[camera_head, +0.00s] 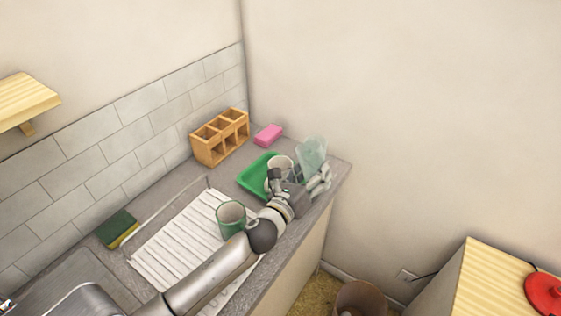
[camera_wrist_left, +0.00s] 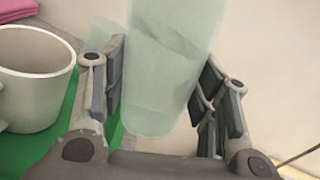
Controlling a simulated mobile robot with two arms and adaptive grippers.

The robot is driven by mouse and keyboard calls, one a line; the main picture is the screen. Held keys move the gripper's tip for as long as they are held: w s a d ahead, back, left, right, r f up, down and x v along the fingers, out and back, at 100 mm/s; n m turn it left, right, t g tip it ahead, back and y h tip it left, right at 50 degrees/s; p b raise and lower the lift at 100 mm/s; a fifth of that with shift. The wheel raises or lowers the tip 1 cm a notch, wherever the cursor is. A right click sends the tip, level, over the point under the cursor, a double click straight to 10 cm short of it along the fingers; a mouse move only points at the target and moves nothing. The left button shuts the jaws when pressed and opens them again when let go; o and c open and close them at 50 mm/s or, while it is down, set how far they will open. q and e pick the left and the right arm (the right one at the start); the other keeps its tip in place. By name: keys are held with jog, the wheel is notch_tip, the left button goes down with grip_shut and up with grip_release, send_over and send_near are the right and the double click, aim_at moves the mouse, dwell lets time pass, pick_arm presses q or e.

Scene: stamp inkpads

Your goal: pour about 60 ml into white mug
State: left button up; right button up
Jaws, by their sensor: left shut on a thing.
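My left gripper (camera_head: 300,179) is shut on a pale green see-through glass (camera_head: 312,153) at the right end of the counter. In the left wrist view the glass (camera_wrist_left: 160,75) stands between the two fingers, with what looks like clear liquid in its lower part. In the head view it leans slightly to the left. The white mug (camera_head: 281,163) is upright on a green tray (camera_head: 251,183), just left of the glass and partly hidden by my gripper. The mug (camera_wrist_left: 35,80) is also at the left of the wrist view; its inside bottom is hidden. My right gripper is not in view.
A wooden compartment box (camera_head: 220,138) and a pink block (camera_head: 268,135) are behind the tray. A green and yellow sponge (camera_head: 118,229) lies by the wall.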

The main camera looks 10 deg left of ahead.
pick_arm(q)
jog(key=shift+w+a+r+n+p, duration=0.1)
jog(key=shift+a+r+n+p, duration=0.15)
jog(key=shift+r, duration=0.2)
jog(key=shift+w+r+n+p, duration=0.1)
jog(key=shift+r+n, duration=0.25)
jog(key=shift+r, duration=0.05)
jog(key=shift+a+f+n, duration=0.15)
jog(key=shift+a+n, duration=0.15)
jog(key=shift+n, duration=0.4)
jog(key=shift+w+a+n, duration=0.1)
jog(key=shift+a+n, duration=0.05)
jog(key=shift+n, duration=0.15)
jog(key=shift+f+n+b, duration=0.1)
jog(key=shift+n+b, duration=0.4)
jog(key=shift+n, duration=0.2)
jog(key=shift+f+n+b, duration=0.25)
jog(key=shift+n+b, duration=0.15)
jog(key=shift+n, duration=0.6)
jog(key=shift+r, duration=0.2)
jog(key=shift+w+a+r+n, duration=0.1)
jog(key=shift+a+n, duration=0.3)
